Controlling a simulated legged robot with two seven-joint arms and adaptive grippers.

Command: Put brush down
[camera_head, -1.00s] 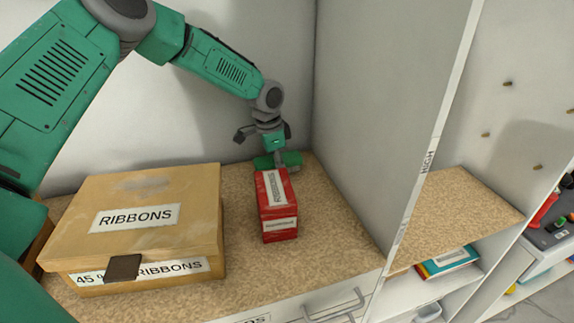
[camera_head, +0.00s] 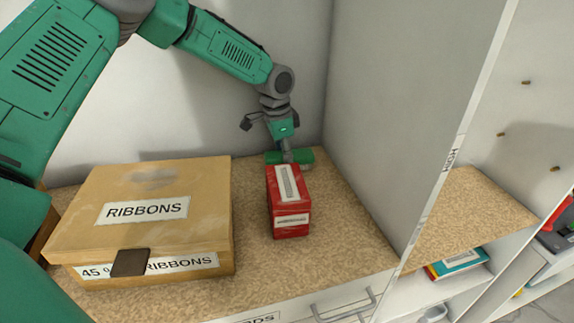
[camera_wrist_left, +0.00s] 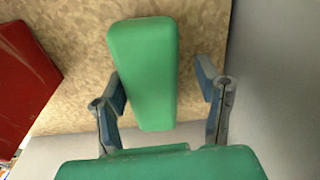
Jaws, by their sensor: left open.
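The brush shows as a green block (camera_wrist_left: 145,70) in the left wrist view, lying on the speckled shelf board. In the head view its green end (camera_head: 302,156) shows behind the red box, near the back corner. My left gripper (camera_wrist_left: 163,90) is open, with one finger on each side of the brush and visible gaps between. In the head view the left gripper (camera_head: 287,156) points down at the brush, its fingertips partly hidden. My right gripper is in neither view.
A red box (camera_head: 289,205) stands just in front of the brush. A large cardboard RIBBONS box (camera_head: 190,185) stands to the left. A grey upright panel (camera_head: 395,110) closes the right side. Bare shelf board (camera_head: 335,225) lies right of the red box.

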